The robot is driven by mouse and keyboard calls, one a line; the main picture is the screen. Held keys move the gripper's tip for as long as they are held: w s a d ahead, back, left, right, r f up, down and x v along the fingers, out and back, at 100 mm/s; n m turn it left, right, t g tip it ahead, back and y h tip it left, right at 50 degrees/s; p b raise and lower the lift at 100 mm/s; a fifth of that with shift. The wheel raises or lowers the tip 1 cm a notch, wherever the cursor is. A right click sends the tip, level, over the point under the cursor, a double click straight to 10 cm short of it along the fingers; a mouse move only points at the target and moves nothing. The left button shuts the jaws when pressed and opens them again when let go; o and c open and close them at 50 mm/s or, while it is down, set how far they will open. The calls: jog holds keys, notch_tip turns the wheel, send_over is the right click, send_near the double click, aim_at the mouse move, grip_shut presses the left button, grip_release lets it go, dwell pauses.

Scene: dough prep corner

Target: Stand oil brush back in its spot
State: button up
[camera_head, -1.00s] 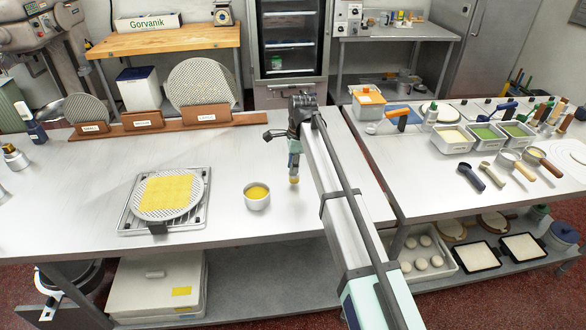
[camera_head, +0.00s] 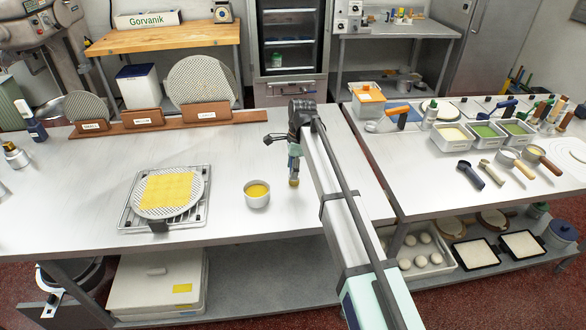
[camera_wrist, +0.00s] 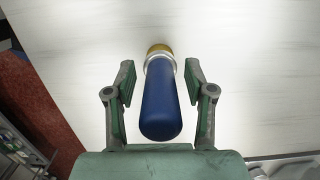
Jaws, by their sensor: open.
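The oil brush shows in the wrist view with its blue handle (camera_wrist: 160,105) toward the camera and a silver collar and yellow end (camera_wrist: 159,49) farther off. My gripper (camera_wrist: 158,80) is open around the handle, with a gap visible on each side. In the head view my gripper (camera_head: 294,160) points down over the white table, and the brush's yellow end (camera_head: 294,183) shows below it. The brush looks roughly upright. I cannot tell whether its end touches the table. A metal bowl of yellow oil (camera_head: 257,199) stands just left of the brush.
A round perforated tray with a yellow sheet (camera_head: 146,214) lies on a wire rack (camera_head: 125,222) to the left. Labelled wooden holders (camera_head: 143,118) with discs line the back. The right table (camera_head: 425,180) holds containers and scoops. The table between rack and holders is clear.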

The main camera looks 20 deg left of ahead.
jog(key=r+b, duration=0.1)
jog(key=r, duration=0.3)
jog(key=d+r, duration=0.1)
jog(key=r, duration=0.3)
jog(key=r+b, duration=0.1)
jog(key=r, duration=0.3)
jog(key=shift+w+d+b, duration=0.2)
jog(key=shift+w+b, duration=0.15)
